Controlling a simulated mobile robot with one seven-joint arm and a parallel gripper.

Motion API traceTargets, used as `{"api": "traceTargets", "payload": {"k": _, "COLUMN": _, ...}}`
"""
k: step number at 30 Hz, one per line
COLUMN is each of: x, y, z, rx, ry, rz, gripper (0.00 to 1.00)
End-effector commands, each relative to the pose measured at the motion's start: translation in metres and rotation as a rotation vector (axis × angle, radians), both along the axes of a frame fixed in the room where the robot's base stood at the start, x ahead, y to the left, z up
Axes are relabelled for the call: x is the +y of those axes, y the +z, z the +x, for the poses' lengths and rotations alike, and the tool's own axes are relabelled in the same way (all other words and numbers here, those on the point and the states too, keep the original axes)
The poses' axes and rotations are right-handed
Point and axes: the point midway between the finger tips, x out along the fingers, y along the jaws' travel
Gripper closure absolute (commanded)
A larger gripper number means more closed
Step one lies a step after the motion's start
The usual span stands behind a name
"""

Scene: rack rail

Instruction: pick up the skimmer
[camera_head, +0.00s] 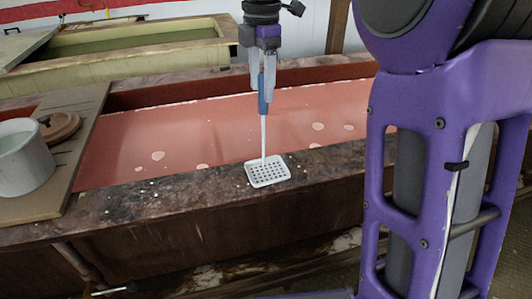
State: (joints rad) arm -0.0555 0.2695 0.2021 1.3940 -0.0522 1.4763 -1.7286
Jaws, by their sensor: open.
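The skimmer has a white square perforated head (267,171), a thin pale shaft and a blue handle (263,97). Its head is at the near wooden rim of the vat, and its handle points up the picture across the pink liquid. My gripper (263,83) is open and points down, with its grey fingers at the upper end of the blue handle. The fingers overlap the handle top in this view. I cannot tell whether they touch it, or whether the skimmer lies flat or is tilted up.
The vat of pink liquid (215,133) has a dark, worn wooden rim (150,195). A board (66,165) on the left bears a whitish pot (22,158) and a round brown lid (61,126). A second greenish vat (150,61) stands behind. My purple arm covers the right side.

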Motion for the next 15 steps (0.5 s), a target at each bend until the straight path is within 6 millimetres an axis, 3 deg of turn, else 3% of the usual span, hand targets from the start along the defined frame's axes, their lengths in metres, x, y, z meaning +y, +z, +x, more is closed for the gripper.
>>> {"api": "traceTargets", "payload": {"k": 1, "x": -0.002, "y": -0.012, "z": -0.002, "rx": 0.002, "ry": -0.001, "rz": -0.001, "gripper": 0.37}}
{"api": "traceTargets", "payload": {"k": 6, "x": -0.002, "y": -0.031, "z": -0.002, "rx": 0.001, "ry": 0.0, "rz": 0.0, "gripper": 0.37}}
{"api": "traceTargets", "payload": {"k": 15, "x": -0.002, "y": -0.034, "z": -0.002, "rx": 0.0, "ry": 0.0, "rz": 0.0, "gripper": 0.38}}
